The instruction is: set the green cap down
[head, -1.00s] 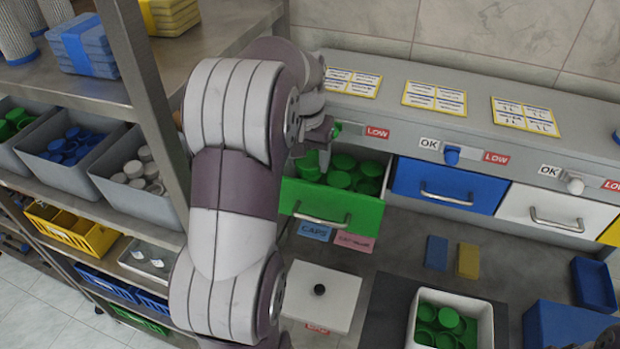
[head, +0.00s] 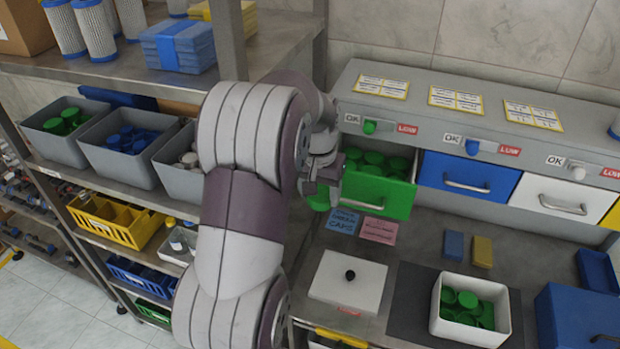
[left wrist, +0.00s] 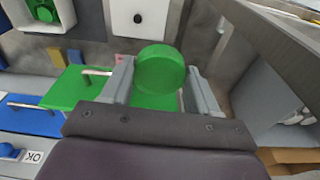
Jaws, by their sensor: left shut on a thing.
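My left gripper (left wrist: 160,88) is shut on a green cap (left wrist: 160,70), with one finger on each side of it in the left wrist view. In the head view this cap (head: 319,201) shows low beside the left gripper (head: 322,188), which is partly hidden by my arm. They are at the left side of the open green drawer (head: 375,194), which holds several green caps (head: 372,162). A white bin (head: 455,330) with several green caps stands on the dark mat at the front right. My right gripper is not seen.
A white lid with a black knob (head: 347,282) lies on the bench left of the mat (head: 415,285). Pink (head: 378,230) and blue labels lie under the green drawer. Closed blue (head: 465,170) and white drawers are to the right. A shelf with grey bins (head: 120,165) stands at left.

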